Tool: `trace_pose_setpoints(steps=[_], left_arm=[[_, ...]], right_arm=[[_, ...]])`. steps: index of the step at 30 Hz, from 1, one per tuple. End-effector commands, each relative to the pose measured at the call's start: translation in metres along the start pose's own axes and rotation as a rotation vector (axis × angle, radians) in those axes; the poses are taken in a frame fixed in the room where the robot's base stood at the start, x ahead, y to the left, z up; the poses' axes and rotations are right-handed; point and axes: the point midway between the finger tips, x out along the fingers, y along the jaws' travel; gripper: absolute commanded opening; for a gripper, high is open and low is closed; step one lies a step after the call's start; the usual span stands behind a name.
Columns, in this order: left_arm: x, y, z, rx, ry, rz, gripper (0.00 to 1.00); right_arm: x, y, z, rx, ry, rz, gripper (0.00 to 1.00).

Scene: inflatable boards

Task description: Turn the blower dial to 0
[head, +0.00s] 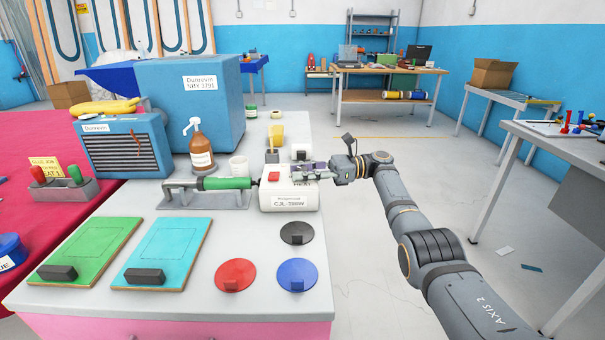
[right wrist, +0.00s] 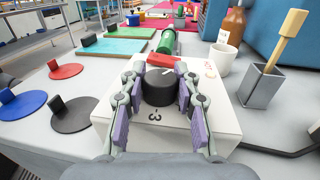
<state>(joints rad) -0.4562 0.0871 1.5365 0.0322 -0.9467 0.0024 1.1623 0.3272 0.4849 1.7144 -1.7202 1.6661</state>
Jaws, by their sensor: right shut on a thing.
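The blower is a white box (head: 290,196) with a printed label, on the right part of the grey-topped table. Its dial is a black round knob (right wrist: 159,88) on the top face, with a white pointer mark toward its far side. A printed 3 shows on the near side of the dial; the other marks are hidden or too small to read. My right gripper (head: 300,174) reaches in from the right. In the right wrist view its two fingers (right wrist: 160,96) are shut on the dial, one on each side. My left gripper is out of view.
A red button (head: 274,176) sits on the box beside the dial. A green-handled tool (head: 225,183) lies left of it. A white mug (head: 239,166), a brown pump bottle (head: 201,150) and a brush holder (right wrist: 262,86) stand behind. Colored discs (head: 236,275) lie in front.

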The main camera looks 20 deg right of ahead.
Motion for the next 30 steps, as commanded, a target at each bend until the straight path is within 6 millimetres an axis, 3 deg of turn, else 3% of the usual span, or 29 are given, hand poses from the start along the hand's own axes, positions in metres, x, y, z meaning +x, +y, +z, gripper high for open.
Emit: trace_pose_setpoints(steps=[5,6,11,22,30], left_arm=[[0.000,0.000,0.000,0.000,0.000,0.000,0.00],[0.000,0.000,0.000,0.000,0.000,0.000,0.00],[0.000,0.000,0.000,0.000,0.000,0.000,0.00],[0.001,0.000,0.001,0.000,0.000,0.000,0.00],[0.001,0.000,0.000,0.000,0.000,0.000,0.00]], right_arm=[[0.001,0.001,-0.003,0.005,0.002,0.003,0.00],[0.001,0.001,-0.003,0.005,0.002,0.003,0.33],[0.001,0.001,-0.003,0.004,0.002,0.002,0.54],[0.000,0.000,0.005,-0.001,0.001,0.000,0.55],[0.000,0.000,0.062,-0.004,0.001,0.001,0.55]])
